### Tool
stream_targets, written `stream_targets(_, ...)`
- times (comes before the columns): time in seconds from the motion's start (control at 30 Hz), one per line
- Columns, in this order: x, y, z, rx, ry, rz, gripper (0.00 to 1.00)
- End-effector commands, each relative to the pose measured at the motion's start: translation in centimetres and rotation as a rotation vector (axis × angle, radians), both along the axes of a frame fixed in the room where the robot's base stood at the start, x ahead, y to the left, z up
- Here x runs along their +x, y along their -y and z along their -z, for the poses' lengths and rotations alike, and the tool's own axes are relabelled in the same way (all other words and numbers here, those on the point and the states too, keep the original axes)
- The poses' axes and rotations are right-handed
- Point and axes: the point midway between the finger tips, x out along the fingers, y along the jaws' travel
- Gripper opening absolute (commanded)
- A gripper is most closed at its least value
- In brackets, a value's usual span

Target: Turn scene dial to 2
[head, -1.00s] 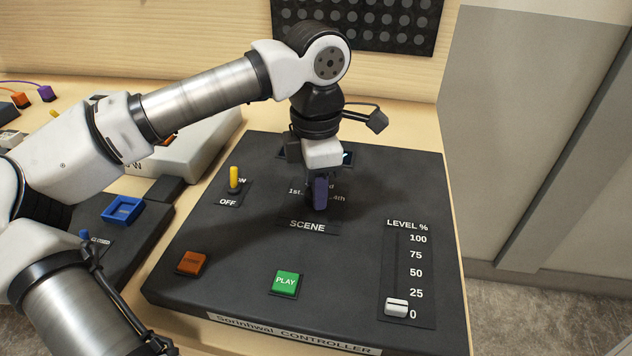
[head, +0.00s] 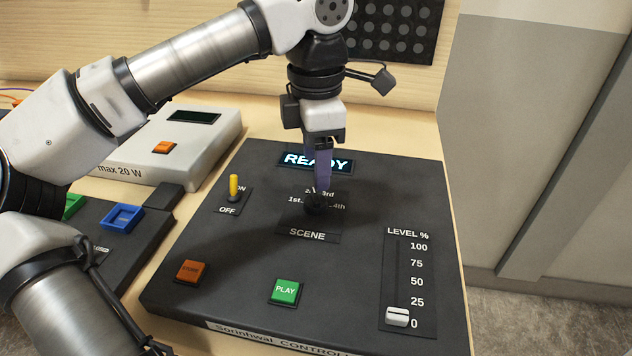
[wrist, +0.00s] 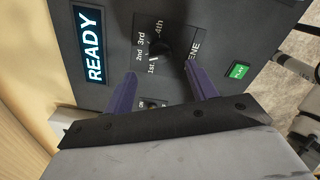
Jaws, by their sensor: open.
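The scene dial (head: 316,207) is a small black knob above the SCENE label on the black controller. Labels 1st, 2nd, 3rd and 4th curve around it. In the wrist view the dial (wrist: 163,49) lies just beyond and between my fingertips, with a short white mark that appears to be on the side near 1st. My gripper (head: 319,188) is above the dial, pointing down, with its purple fingers apart and nothing between them. The wrist view also shows the open gripper (wrist: 161,73). In the head view the fingers partly hide the labels behind the dial.
The controller carries a lit READY display (head: 316,161), a yellow toggle switch (head: 235,187), an orange button (head: 193,271), a green PLAY button (head: 285,291) and a white level slider (head: 398,316) near 0. A white box (head: 205,150) stands behind left.

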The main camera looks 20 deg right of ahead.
Motion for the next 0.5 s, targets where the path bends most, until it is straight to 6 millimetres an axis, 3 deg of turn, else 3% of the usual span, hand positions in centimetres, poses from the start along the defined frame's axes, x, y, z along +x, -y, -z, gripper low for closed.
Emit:
stream_targets(0.2,0.0,0.1,-4.6,-0.001,0.001,0.000,0.57)
stream_targets(0.5,0.0,0.0,-7.1,-0.001,-0.001,0.001,0.57)
